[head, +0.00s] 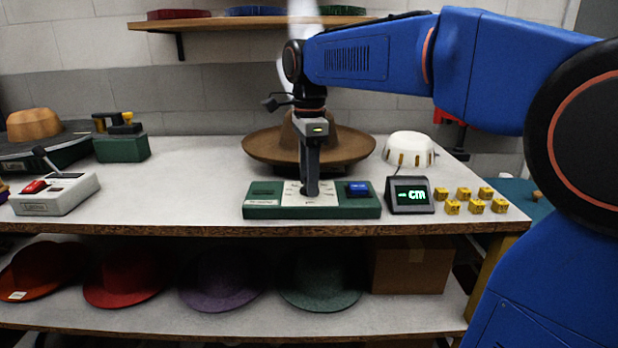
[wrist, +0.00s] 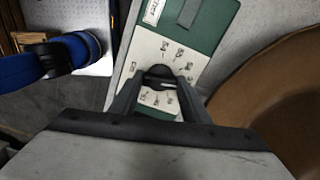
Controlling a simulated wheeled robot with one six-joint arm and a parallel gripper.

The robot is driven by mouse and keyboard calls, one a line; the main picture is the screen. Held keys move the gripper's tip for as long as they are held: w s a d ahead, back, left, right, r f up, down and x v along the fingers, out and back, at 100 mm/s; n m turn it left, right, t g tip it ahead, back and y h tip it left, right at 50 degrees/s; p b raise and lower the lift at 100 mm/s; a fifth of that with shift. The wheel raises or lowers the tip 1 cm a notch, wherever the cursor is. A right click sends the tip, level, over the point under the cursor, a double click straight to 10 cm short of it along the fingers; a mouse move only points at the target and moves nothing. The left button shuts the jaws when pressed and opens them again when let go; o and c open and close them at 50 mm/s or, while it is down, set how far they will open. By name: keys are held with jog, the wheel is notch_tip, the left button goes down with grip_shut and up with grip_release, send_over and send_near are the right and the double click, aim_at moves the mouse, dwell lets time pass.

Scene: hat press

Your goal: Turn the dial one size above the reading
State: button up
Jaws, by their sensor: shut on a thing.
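The dial (wrist: 160,74) sits on a pale scale plate with printed marks, on a green control box (head: 262,210). The box also shows in the wrist view (wrist: 209,22). My gripper (head: 311,190) points straight down over the middle of the box and is shut on the dial. In the wrist view its two fingers (wrist: 160,92) stand on either side of the dial. The fingers hide part of the dial and scale, so the setting cannot be read. A blue button (head: 358,188) is at the box's right end. A small display (head: 410,195) beside the box shows "-- cm" in green.
A brown wide-brimmed hat (head: 262,147) stands close behind the box. Several yellow cubes (head: 478,207) and a white domed object (head: 408,148) are at the right. A white box with a red button (head: 57,194) is at the left. The bench between is clear.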

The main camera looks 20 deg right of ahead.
jog(key=m, duration=0.5)
jog(key=shift+w+m, duration=0.1)
jog(key=shift+m, duration=0.3)
dwell(0.4)
jog(key=o, duration=1)
jog(key=shift+o, duration=0.2)
notch_tip(320, 180, up, 17)
jog(key=shift+r, duration=0.2)
